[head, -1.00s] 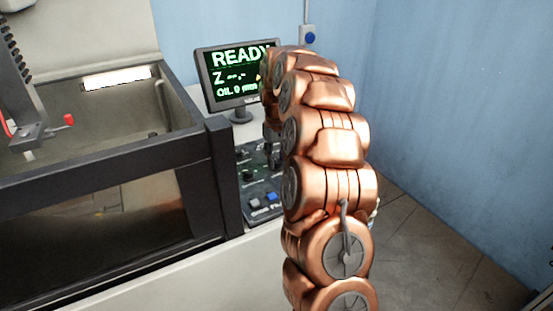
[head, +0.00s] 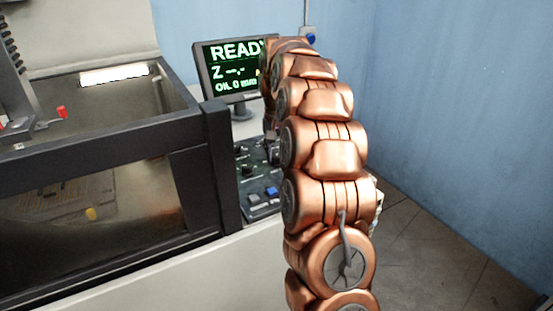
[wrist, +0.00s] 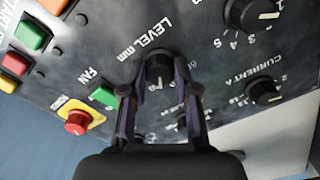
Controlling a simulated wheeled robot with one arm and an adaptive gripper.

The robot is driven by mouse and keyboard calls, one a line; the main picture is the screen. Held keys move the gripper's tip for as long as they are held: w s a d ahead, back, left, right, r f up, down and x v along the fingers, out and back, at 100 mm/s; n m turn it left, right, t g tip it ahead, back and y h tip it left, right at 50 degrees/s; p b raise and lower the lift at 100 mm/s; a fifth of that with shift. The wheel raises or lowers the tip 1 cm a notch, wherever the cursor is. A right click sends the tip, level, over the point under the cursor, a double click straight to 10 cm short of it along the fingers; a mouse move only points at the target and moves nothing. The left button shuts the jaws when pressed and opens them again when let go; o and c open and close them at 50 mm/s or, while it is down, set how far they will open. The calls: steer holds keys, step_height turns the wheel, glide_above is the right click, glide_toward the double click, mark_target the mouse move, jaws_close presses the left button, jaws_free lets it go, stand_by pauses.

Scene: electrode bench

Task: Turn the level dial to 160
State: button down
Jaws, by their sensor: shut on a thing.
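The level dial (wrist: 158,68) is a black round knob with a pale pointer mark, under the white "LEVEL mm" print in the wrist view. My gripper (wrist: 160,90) has one finger on each side of it and is shut on it. The fingers hide much of the dial's scale, so I cannot read its setting. In the head view my copper arm covers the dial and most of the control panel (head: 258,180). The screen (head: 232,72) reads READY, Z --.- and OIL 0 mm.
In the wrist view a current knob (wrist: 264,92) and another black knob (wrist: 252,14) stand to the right. A green fan button (wrist: 104,94) and a red knob on a yellow plate (wrist: 78,122) are left. The dark-framed tank (head: 205,150) stands left of the panel.

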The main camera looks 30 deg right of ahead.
mark_target(277, 156)
steer(key=shift+m+b, duration=0.4)
steer(key=shift+m, duration=0.5)
steer(key=c, duration=0.9)
jaws_free()
steer(key=shift+o, duration=0.2)
steer(key=shift+r, duration=0.1)
steer(key=shift+r, duration=3.65)
